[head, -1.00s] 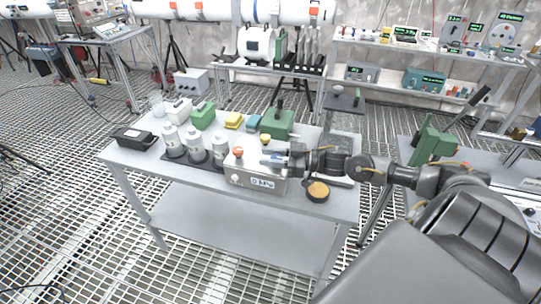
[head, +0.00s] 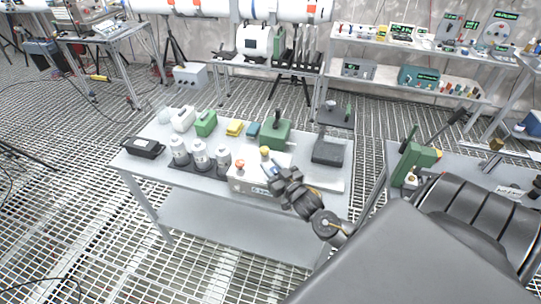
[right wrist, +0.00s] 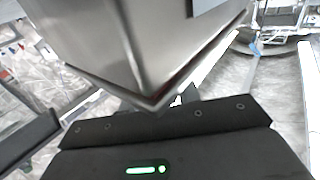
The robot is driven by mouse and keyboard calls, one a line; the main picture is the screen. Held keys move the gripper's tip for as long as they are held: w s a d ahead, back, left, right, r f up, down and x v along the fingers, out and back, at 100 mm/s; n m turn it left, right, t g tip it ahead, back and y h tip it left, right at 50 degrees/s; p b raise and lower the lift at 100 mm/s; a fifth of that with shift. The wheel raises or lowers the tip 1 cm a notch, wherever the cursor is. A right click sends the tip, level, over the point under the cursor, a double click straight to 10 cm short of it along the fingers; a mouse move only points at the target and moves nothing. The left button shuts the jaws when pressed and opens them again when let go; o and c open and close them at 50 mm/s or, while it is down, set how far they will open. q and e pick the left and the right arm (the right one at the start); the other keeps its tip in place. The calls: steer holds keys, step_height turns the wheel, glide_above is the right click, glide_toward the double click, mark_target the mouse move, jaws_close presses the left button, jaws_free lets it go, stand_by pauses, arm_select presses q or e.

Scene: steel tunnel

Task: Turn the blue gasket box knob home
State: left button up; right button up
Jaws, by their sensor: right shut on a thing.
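The gasket box (head: 240,186) is a pale metal box near the front edge of the grey worktable. An orange-red knob (head: 240,164) stands on its left side and a yellow knob (head: 265,151) shows behind its top. My right gripper (head: 275,171) reaches in from the lower right over the right part of the box. It is shut on the blue knob (head: 270,167), of which only a little blue shows. The knob's exact angle is hidden. In the right wrist view, the metal box (right wrist: 110,40) fills the upper part, very close to the gripper body. My left gripper is out of view.
White bottles (head: 200,157) stand on a dark tray left of the box. A black case (head: 143,147), green boxes (head: 276,133), yellow and teal blocks, and a dark flat device (head: 328,150) share the table (head: 155,171). A second bench with a green press (head: 412,165) stands right.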

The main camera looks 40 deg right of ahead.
steer(key=m+h, duration=0.2)
steer(key=h, duration=0.1)
steer(key=m+g+h+p, duration=0.1)
steer(key=m+h, duration=0.1)
steer(key=shift+d+h, duration=0.2)
steer(key=shift+h, duration=0.2)
steer(key=m+g+h, duration=0.2)
steer(key=h, duration=0.1)
steer(key=shift+s+d, duration=0.15)
steer(key=shift+s+d+m+g+h, duration=0.1)
steer(key=shift+d+m+g+h, duration=0.1)
steer(key=shift+m+g+h, duration=1.05)
steer(key=shift+r+h, duration=0.1)
steer(key=shift+h, duration=0.15)
steer(key=o, duration=1)
